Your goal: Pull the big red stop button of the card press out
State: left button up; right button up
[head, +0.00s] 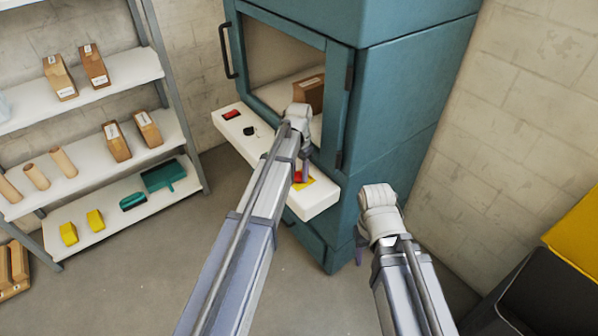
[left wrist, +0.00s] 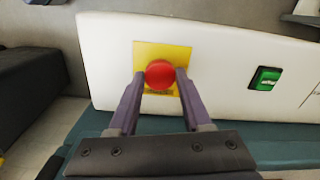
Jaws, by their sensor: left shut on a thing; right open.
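The red stop button (left wrist: 160,74) sits on a yellow square plate (left wrist: 148,49) on the white control panel (left wrist: 108,50) of the card press. My left gripper (left wrist: 161,78) is shut on the button, with one finger on each side of it in the left wrist view. In the head view the left gripper (head: 302,178) reaches down to the panel's right end. The red button (head: 298,176) is partly hidden there by the gripper and arm. The teal card press (head: 400,100) stands behind the panel. My right gripper (head: 359,252) is open and empty, low beside the press's right side, small in view.
A green switch (left wrist: 265,78) is on the panel in the left wrist view. A shelf (head: 100,95) with boxes stands left. A dark bin with yellow (head: 575,235) stands right.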

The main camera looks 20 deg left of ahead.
pick_arm(q)
grip_shut()
dwell(0.8)
